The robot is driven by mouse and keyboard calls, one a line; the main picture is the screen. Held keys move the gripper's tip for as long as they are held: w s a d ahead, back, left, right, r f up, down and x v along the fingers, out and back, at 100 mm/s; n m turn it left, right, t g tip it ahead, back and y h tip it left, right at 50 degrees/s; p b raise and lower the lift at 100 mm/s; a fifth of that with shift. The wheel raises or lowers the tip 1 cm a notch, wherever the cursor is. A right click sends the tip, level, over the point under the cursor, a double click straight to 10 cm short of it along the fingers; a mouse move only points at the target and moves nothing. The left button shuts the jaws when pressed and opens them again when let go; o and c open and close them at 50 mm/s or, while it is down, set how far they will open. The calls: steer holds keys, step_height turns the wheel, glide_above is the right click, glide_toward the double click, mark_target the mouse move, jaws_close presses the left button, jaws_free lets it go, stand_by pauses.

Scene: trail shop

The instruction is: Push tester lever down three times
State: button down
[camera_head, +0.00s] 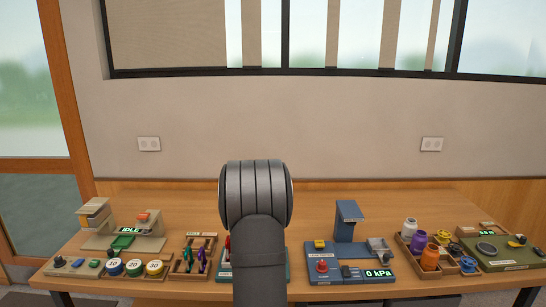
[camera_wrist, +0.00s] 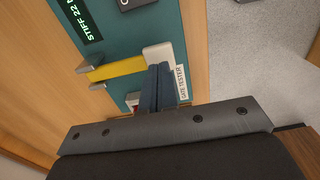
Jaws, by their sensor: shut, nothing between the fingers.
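The gate tester (camera_wrist: 195,45) is a teal board in the wrist view, with a "GATE TESTER" label (camera_wrist: 181,84) and a green-lit display (camera_wrist: 80,18) reading "STIFF 22" and a cut-off mark. A yellow bar (camera_wrist: 115,69) runs between grey prongs on the left and a pale block (camera_wrist: 157,54). Which part is the lever is unclear. My gripper (camera_wrist: 158,68) is shut and empty, its dark blue fingers reaching over the board beside the pale block; contact cannot be told. A red part (camera_wrist: 135,108) shows partly behind the fingers. In the head view my arm hides most of the tester.
On the long wooden table (camera_head: 400,204), a rack of coloured tools (camera_head: 194,256) stands left of the tester. A blue device (camera_head: 349,263) reading "0 kPa" stands right. Further right are a crate of bottles (camera_head: 456,259) and a green device (camera_head: 505,258).

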steer(key=shift+f, duration=1.8)
stand_by(0.5)
steer(key=shift+r, duration=1.8)
steer(key=shift+r, duration=2.5)
